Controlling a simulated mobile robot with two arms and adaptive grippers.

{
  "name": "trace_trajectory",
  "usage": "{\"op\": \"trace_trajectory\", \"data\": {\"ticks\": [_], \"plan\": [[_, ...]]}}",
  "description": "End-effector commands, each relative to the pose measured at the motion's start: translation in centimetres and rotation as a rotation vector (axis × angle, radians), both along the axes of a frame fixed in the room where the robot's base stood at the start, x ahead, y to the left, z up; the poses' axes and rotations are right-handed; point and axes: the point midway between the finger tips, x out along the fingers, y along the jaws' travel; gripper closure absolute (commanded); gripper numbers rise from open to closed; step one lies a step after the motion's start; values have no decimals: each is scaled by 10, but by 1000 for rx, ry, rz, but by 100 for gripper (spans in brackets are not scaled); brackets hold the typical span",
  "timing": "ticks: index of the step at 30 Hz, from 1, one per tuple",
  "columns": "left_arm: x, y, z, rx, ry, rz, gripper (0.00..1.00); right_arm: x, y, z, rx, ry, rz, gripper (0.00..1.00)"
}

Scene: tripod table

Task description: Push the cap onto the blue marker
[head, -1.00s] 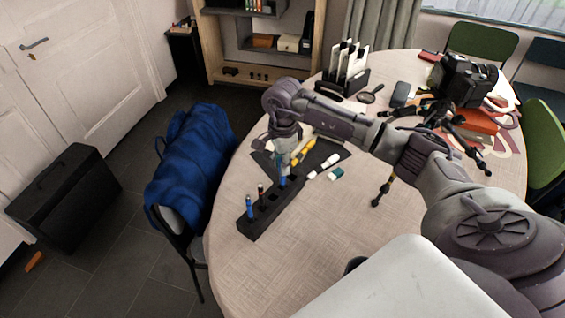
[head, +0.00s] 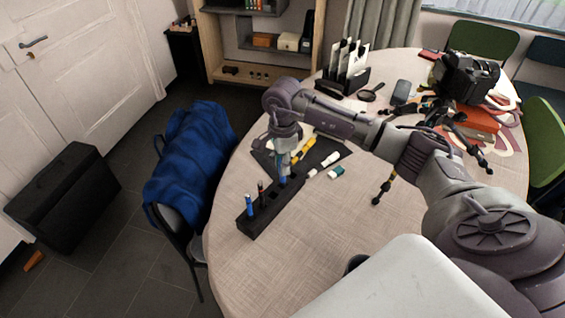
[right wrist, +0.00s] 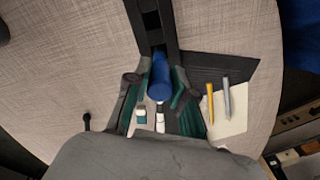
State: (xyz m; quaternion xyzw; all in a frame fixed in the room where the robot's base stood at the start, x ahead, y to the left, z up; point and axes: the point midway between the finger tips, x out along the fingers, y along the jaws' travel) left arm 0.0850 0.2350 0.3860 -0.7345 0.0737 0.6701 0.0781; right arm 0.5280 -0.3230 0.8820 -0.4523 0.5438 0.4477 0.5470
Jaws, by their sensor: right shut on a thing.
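My right gripper (head: 284,168) points down at the far end of a black slotted block (head: 247,227) on the table. In the right wrist view its fingers (right wrist: 158,98) are shut on a blue cylinder, which looks like the blue cap (right wrist: 160,75). Below the fingertips in the head view, a bit of blue, likely the blue marker (head: 283,181), shows at the block. The fingers and wrist hide where cap and marker meet, so I cannot tell how far the cap is on. My left gripper is not in view.
Another blue pen (head: 249,205) and a dark pen (head: 261,192) stand in the block's near slots. A green-white piece (head: 336,172) and a tripod with a camera (head: 465,80) are to the right.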

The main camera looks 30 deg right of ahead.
Motion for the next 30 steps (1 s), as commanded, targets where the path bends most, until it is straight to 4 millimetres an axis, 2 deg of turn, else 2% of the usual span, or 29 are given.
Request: {"op": "trace_trajectory", "data": {"ticks": [11,12,16,17,23,27,28,30], "plan": [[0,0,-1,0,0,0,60,0,0,0,0,0,0,88],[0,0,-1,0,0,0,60,0,0,0,0,0,0,72],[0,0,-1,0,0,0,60,0,0,0,0,0,0,50],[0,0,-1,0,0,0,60,0,0,0,0,0,0,48],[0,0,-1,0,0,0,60,0,0,0,0,0,0,48],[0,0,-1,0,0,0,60,0,0,0,0,0,0,26],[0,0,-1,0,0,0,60,0,0,0,0,0,0,22],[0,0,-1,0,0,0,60,0,0,0,0,0,0,22]]}}
